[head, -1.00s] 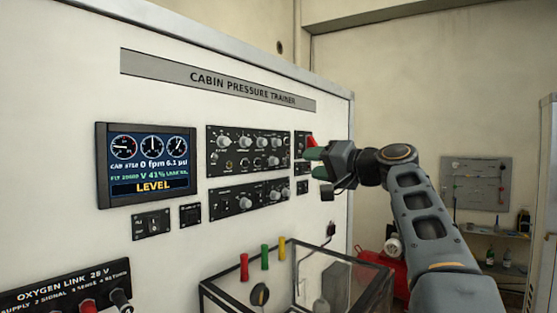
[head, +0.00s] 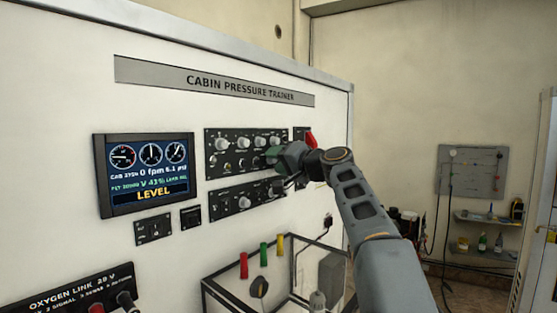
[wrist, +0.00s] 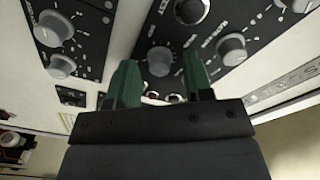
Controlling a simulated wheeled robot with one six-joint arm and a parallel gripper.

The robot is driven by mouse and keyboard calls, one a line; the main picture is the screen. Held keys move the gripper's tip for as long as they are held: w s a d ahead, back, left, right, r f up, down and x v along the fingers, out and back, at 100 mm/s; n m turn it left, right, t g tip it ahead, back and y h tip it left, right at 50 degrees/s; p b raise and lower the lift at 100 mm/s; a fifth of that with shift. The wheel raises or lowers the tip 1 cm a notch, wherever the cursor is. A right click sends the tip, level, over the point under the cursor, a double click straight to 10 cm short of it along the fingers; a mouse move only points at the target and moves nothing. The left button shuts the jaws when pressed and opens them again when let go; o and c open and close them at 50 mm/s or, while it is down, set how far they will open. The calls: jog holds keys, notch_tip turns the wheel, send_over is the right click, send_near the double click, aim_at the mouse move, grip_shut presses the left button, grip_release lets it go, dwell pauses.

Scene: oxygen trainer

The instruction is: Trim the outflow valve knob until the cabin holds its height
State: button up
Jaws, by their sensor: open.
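The upper control panel (head: 212,150) and lower control panel (head: 225,210) on the white trainer wall carry several grey knobs. Their small labels are unreadable, so I cannot tell which is the outflow valve knob. My gripper (head: 274,158) is open, its green fingers in front of the upper panel's lower right part, hiding part of it. In the wrist view, a grey knob (wrist: 159,61) shows between the spread fingertips; I cannot tell whether they touch it. Another knob (wrist: 231,48) lies to its right. The display (head: 150,172) reads LEVEL and 0 fpm.
A red part (head: 310,139) sits on a small panel right of my gripper. Below stands a clear box (head: 300,275) with red, green and yellow handles (head: 264,249) behind its rim. Two small switch panels (head: 153,229) are under the display.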

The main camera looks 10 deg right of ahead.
jog(key=shift+c, duration=0.4)
grip_shut()
jog(key=shift+m, duration=0.3)
jog(key=shift+o, duration=0.4)
grip_release()
jog(key=b+v, duration=0.5)
jog(key=v, duration=0.9)
jog(key=shift+b, duration=0.3)
